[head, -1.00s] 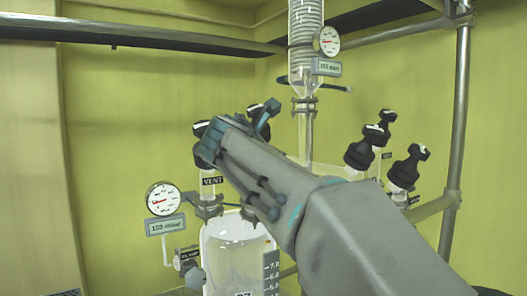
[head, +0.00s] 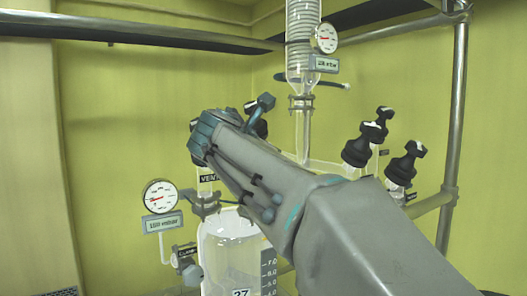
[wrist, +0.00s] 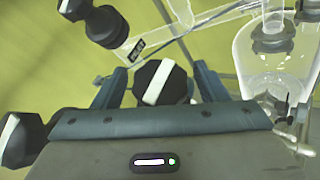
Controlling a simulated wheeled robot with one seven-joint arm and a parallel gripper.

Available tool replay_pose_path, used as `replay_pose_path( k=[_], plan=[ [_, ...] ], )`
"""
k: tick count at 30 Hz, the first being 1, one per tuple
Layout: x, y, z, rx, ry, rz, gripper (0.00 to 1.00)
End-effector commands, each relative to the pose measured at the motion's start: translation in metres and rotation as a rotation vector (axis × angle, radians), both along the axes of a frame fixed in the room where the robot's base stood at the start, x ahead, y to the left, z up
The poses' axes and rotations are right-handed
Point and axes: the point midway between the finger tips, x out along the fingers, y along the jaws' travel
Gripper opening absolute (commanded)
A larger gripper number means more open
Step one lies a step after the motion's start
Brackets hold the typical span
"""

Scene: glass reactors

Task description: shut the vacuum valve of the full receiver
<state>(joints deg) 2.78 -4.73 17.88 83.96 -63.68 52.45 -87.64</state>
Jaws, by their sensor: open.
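The glass receiver (head: 226,250) stands at lower centre in the head view, with a volume scale and a tag that seems to read 27. A VENT label (head: 209,178) shows on its neck, partly behind my gripper (head: 205,132). In the wrist view my gripper (wrist: 160,84) is open, with one finger on each side of a black knob (wrist: 163,70) with a slanted white bar. I cannot tell whether the fingers touch it. No label for this knob is readable, so I cannot tell whether it is the vacuum valve.
A round gauge (head: 160,196) with a digital display stands left of the receiver. Black-knobbed valves (head: 361,147) stand to the right of my arm. A coil condenser (head: 302,40) with a gauge (head: 326,38) rises behind. In the wrist view, another knob (wrist: 18,140) sits close at left.

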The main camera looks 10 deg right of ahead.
Motion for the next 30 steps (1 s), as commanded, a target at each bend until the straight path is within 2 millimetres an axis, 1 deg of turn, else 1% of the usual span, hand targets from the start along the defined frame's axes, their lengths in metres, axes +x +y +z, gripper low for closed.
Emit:
replay_pose_path(
  k=[1, 9, 12, 15, 18, 21, 30],
  plan=[
    [-0.009, 0.006, 0.002, 0.000, -0.003, 0.002, 0.67],
    [-0.060, 0.038, 0.016, 0.000, -0.003, 0.003, 0.67],
    [-0.076, 0.048, 0.020, -0.001, -0.002, 0.002, 0.67],
    [-0.088, 0.056, 0.023, 0.000, 0.000, 0.001, 0.67],
    [-0.096, 0.061, 0.025, 0.000, -0.001, 0.002, 0.67],
    [-0.100, 0.063, 0.026, 0.000, 0.000, 0.000, 0.67],
    [-0.101, 0.063, 0.026, 0.001, 0.001, -0.001, 0.67]
  ],
)
